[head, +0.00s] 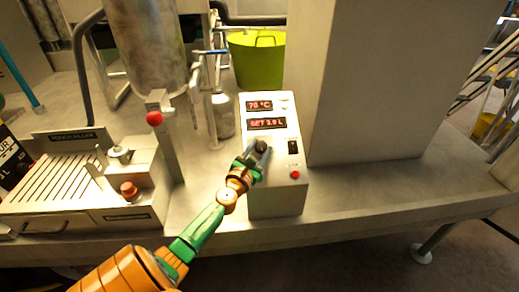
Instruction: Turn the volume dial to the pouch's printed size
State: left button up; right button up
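A pale control box (277,190) stands at the middle of the bench. Its upper red display (259,105) reads about 70 °C, and the lower one (267,124) reads about SET 3.0 L; the digits are small. The dark volume dial (262,146) is below the displays, partly hidden by my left gripper (258,155). The gripper's fingers are at the dial, one to each side; whether they press on it is too small to tell. A pouch or carton (10,160) at the far left edge is cut off, with print ending in "3 L". My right gripper is not in view.
A black switch (292,146) and a red button (295,174) are beside the dial. A red-knobbed lever (154,118), steel tank (145,45) and green tub (257,62) are behind. A large pillar (370,80) stands right.

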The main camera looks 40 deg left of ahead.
pick_arm(q)
grip_shut()
jog(key=shift+n+y, duration=0.5)
jog(key=n+y, duration=0.1)
jog(key=n+g+y+b, duration=0.1)
jog(key=shift+w+d+f+n+y, duration=0.1)
jog(key=shift+d+f+n+y, duration=0.1)
jog(key=shift+n+y, duration=0.1)
jog(key=shift+w+n+g+y+b, duration=0.1)
jog(key=shift+n+g+y+b, duration=0.4)
jog(key=shift+n+g+y, duration=0.55)
jog(key=n+g+y+b, duration=0.1)
jog(key=n+g+b, duration=0.1)
jog(key=n, duration=0.1)
jog(key=n+g+y+b, duration=0.2)
jog(key=n+b, duration=0.1)
jog(key=n+g+y+b, duration=0.2)
jog(key=n+g, duration=0.1)
jog(key=shift+w+d+f+b, duration=0.1)
jog(key=shift+w+d+b, duration=0.15)
jog(key=shift+w+b, duration=0.1)
jog(key=shift+r+n+g+y+b, duration=0.3)
jog(key=shift+n+g+y+b, duration=0.05)
jog(key=shift+n+g+b, duration=0.65)
